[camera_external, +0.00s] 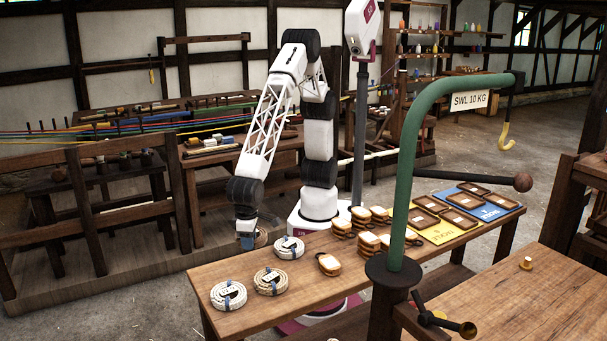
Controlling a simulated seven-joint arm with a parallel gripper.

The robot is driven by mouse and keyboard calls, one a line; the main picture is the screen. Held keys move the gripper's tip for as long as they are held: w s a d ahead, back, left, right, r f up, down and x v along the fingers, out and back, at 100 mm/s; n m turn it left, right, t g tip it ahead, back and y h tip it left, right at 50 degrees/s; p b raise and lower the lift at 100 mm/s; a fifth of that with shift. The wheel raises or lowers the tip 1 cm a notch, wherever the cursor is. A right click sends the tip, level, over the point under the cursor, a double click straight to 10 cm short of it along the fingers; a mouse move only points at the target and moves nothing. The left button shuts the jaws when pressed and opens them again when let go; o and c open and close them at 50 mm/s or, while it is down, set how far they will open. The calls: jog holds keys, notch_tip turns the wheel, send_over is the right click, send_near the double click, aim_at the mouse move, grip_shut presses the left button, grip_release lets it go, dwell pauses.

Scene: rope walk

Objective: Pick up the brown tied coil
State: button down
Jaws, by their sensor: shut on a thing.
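The brown tied coil (262,238) shows as a small brown curve just right of my gripper, at the far edge of the table. Most of it is hidden behind my gripper. My gripper (247,243) points down and is shut on the coil, with a patch of blue at its tip. I cannot tell whether the coil touches the table or hangs clear of it. A tan coil (270,281) and two white coils, one at the front left (228,295) and one farther back (289,247), lie flat on the table, each with a blue tie.
The wooden table (245,318) also bears several orange-brown blocks (368,243) and brown trays on yellow (443,233) and blue (481,211) mats. A green crane post (406,180) with a yellow hook (505,137) stands in front. A dark wooden rail (84,211) stands left.

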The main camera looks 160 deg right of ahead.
jog(key=shift+r, duration=0.5)
